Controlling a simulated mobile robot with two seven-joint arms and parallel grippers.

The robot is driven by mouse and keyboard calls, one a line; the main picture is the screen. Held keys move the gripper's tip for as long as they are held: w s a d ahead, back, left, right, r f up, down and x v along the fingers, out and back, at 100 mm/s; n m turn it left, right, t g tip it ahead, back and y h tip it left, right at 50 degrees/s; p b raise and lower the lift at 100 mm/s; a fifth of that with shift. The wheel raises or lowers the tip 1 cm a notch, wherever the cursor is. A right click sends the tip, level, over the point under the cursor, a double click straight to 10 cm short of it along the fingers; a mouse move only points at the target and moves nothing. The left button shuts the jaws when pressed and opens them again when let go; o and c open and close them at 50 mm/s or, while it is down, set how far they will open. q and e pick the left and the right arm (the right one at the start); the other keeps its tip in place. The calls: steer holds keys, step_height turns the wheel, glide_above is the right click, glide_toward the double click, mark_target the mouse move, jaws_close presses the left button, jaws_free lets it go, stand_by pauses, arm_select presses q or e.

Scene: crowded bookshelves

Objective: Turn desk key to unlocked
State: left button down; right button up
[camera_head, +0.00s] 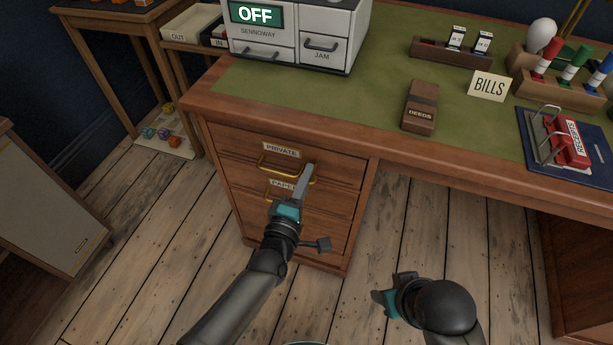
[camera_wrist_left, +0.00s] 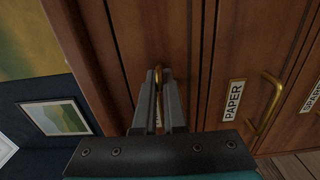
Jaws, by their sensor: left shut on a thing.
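My left gripper (camera_head: 307,172) reaches the top drawer (camera_head: 336,166) of the wooden desk, labelled PRIVATE. Its fingers are shut around the right part of that drawer's brass handle (camera_head: 268,165). In the left wrist view the brass (camera_wrist_left: 158,74) shows between and just beyond the fingertips (camera_wrist_left: 159,88). The drawer looks closed. I see no desk key for certain; the fingers hide part of the drawer front. My right gripper (camera_head: 383,302) hangs low in front of the desk, away from the drawers; its jaw opening does not show clearly.
A PAPER drawer with a brass handle (camera_wrist_left: 270,105) lies below. The green desktop (camera_head: 370,75) carries a DEEDS block (camera_head: 421,105), a BILLS card (camera_head: 489,86), a RECEIPTS clip (camera_head: 567,140) and a white SENNOWAY cabinet (camera_head: 290,30).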

steer(key=shift+s+r, duration=0.1)
steer(key=shift+r, duration=0.05)
stand_by(0.3)
arm_select(q)
steer(key=c, duration=1)
jaws_free()
arm_select(e)
steer(key=shift+w, duration=0.2)
arm_select(q)
steer(key=shift+s, duration=0.15)
steer(key=shift+s+a, duration=0.15)
steer(key=shift+s, duration=0.2)
steer(key=p+v, duration=0.4)
steer(key=v, duration=1)
arm_select(e)
step_height(320, 180, down, 9)
steer(key=s+g, duration=0.1)
steer(key=s, duration=0.2)
steer(key=shift+d+r, duration=0.2)
